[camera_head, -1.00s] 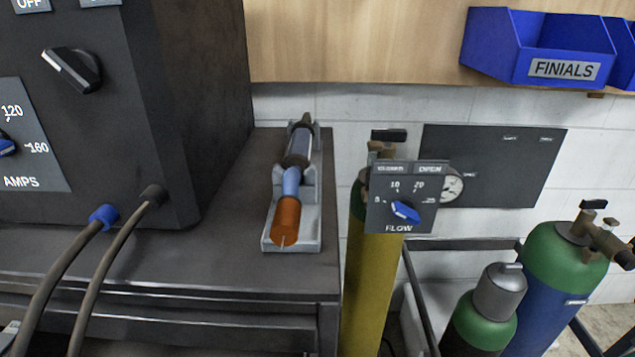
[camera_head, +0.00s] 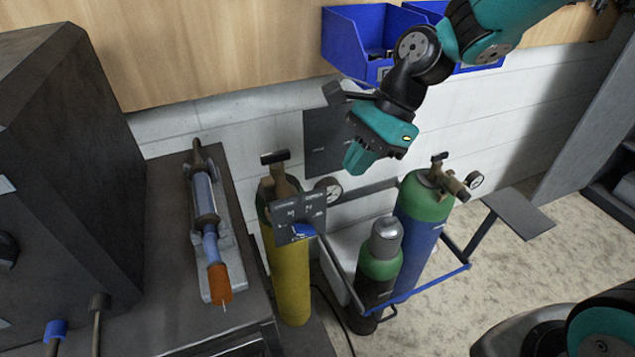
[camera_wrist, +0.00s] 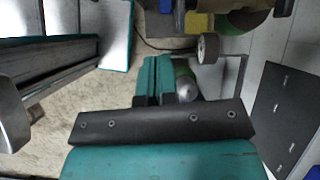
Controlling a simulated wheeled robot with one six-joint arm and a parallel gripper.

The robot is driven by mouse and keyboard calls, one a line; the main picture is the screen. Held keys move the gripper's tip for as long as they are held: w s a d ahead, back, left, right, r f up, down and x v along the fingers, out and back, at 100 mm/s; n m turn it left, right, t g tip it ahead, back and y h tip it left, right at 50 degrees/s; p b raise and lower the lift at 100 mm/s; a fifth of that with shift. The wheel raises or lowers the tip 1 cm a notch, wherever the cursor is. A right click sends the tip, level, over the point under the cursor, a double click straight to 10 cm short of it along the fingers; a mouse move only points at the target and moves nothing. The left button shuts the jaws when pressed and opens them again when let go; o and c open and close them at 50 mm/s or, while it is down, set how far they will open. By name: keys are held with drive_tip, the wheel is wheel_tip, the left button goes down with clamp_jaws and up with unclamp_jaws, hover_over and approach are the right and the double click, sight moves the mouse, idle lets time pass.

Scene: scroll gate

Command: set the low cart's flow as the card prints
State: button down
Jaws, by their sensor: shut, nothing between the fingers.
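The flow panel (camera_head: 300,212), a dark plate with a blue knob (camera_head: 303,230), is at the top of the yellow gas cylinder (camera_head: 290,275). Its scale is too small to read now. My gripper (camera_head: 358,160) hangs in the air right of and above the panel, apart from it. Its teal fingers (camera_wrist: 155,78) are together and empty in the wrist view. A low cart with a blue rail (camera_head: 452,275) stands around the cylinders. I see no readable card; the dark wall board (camera_head: 322,150) behind my gripper is partly hidden, its small labels illegible.
A round gauge (camera_head: 328,190) juts beside the panel. A blue-green cylinder (camera_head: 418,230) and a small grey-capped one (camera_head: 380,260) stand at the right. A bench (camera_head: 165,240) holds a torch in a stand (camera_head: 210,225). Blue bins (camera_head: 355,45) hang above.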

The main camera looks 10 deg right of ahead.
drive_tip(key=m, duration=0.1)
drive_tip(key=p, duration=0.2)
approach(311, 228)
drive_tip(key=shift+m, duration=0.3)
drive_tip(key=x, duration=0.7)
drive_tip(key=shift+a+f, duration=0.15)
drive_tip(key=shift+f, duration=0.1)
